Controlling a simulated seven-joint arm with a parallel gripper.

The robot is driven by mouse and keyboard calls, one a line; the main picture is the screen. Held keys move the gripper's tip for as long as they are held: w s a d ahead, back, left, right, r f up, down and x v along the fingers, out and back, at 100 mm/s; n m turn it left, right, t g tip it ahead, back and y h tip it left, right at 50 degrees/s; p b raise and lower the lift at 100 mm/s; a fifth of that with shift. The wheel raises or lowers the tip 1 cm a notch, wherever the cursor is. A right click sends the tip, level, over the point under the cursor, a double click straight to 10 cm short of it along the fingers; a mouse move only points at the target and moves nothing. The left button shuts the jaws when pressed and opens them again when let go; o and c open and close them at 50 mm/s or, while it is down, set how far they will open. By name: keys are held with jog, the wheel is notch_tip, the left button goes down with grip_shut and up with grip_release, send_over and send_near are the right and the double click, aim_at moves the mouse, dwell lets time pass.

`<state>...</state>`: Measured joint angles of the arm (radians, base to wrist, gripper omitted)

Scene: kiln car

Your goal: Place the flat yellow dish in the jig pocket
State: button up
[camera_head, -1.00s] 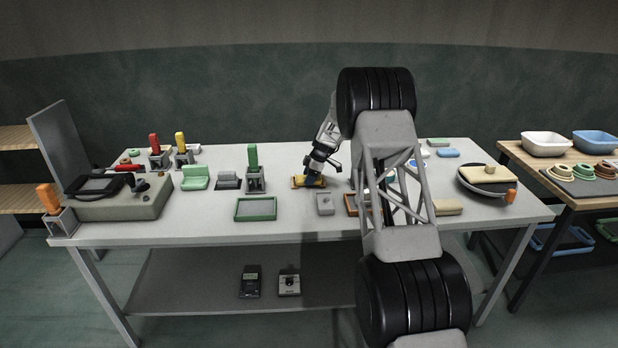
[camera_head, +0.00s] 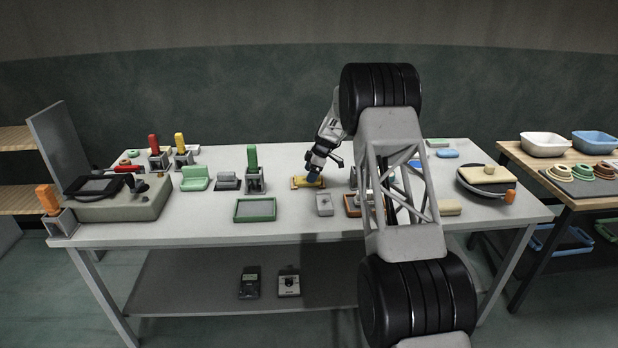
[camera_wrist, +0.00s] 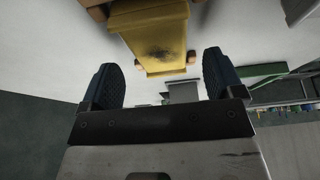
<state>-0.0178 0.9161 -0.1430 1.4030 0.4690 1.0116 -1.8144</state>
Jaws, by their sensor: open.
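The flat yellow dish (camera_head: 307,183) lies near the middle of the bench, under my gripper (camera_head: 313,174). In the wrist view the dish (camera_wrist: 155,38) shows beyond the fingertips, with a dark smudge on it. Brown jig pieces (camera_wrist: 95,12) show at its corners and edges, so it lies among them. I cannot tell whether it sits fully flat in the pocket. In the wrist view my gripper (camera_wrist: 161,80) has its blue-black fingers wide apart, with nothing between them. It is clear of the dish.
A green-rimmed tray (camera_head: 255,220) and a small grey block (camera_head: 324,204) stand in front. A green-handled tool (camera_head: 253,170) stands in a holder to the left. My arm hides part of a brown-rimmed tray (camera_head: 352,212). A round plate (camera_head: 488,190) lies right.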

jog(key=v, duration=0.9)
jog(key=shift+r, duration=0.2)
jog(key=shift+d, duration=0.1)
dwell(0.4)
jog(key=s+d+r+m+h, duration=0.1)
jog(key=s+r+m, duration=0.4)
jog(key=s+r, duration=1.15)
jog(key=s+d+r+m+t+h, duration=0.15)
jog(key=s+r, duration=0.25)
jog(key=s, duration=0.7)
jog(key=s+r+m, duration=0.3)
jog(key=s+r, duration=0.1)
jog(key=s, duration=0.7)
jog(key=s+d+f+m, duration=0.1)
jog(key=s+m, duration=0.2)
jog(key=s, duration=1)
jog(key=s+d+f+m+h, duration=0.1)
jog(key=s+f+m, duration=0.1)
jog(key=s, duration=1.1)
jog(key=s+d+f+m+t+h, duration=0.1)
jog(key=s+f+m, duration=0.1)
jog(key=s, duration=1.2)
jog(key=shift+m, duration=0.85)
